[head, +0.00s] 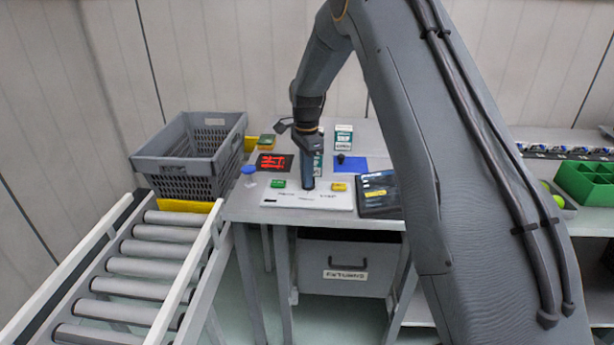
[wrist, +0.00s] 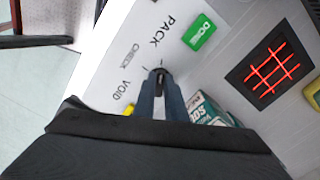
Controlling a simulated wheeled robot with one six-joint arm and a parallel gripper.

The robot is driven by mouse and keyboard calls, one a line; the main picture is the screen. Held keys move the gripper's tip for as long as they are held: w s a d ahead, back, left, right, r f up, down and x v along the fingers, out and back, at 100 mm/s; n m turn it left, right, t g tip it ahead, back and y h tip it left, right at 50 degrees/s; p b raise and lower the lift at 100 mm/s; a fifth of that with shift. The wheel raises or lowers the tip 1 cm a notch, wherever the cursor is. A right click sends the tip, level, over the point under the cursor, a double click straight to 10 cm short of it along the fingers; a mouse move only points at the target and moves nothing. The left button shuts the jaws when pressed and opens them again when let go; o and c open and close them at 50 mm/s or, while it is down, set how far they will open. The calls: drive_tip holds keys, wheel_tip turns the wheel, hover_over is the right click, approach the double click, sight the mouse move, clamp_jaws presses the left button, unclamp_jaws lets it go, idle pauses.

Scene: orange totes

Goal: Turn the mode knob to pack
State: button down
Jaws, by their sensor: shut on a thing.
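The mode knob (wrist: 161,71) is a small dark knob on a white panel (head: 335,201). In the wrist view the printed words PACK (wrist: 163,31), CHECK (wrist: 129,55) and VOID (wrist: 126,90) stand around it. My gripper (wrist: 161,82) points down onto the panel and is shut on the knob. The fingers cover most of the knob, so I cannot tell which word it points to. In the head view my gripper (head: 309,186) stands over the middle of the panel and hides the knob.
A green button (wrist: 198,32) and a yellow one (head: 340,187) flank the knob. A red-lit dark square (head: 274,162), a blue mat (head: 350,164) and a dark tablet (head: 379,192) lie close by. A grey crate (head: 190,160) stands left, above the roller conveyor (head: 145,262).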

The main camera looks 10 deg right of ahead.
drive_tip(key=c, duration=1.8)
unclamp_jaws()
drive_tip(key=shift+r, duration=0.15)
wheel_tip(320, 180, up, 8)
drive_tip(key=shift+f+b, duration=0.15)
drive_tip(key=shift+b, duration=0.8)
drive_tip(key=shift+s, duration=0.15)
drive_tip(key=s+f+n, duration=0.3)
drive_tip(key=s+n, duration=0.5)
drive_tip(key=s, duration=0.9)
drive_tip(key=s+f+n, duration=0.3)
drive_tip(key=s+n, duration=0.4)
drive_tip(key=s, duration=1.1)
drive_tip(key=shift+d+f+n+t, duration=0.3)
drive_tip(key=shift+d+f+n, duration=0.05)
drive_tip(key=shift+d+n, duration=0.1)
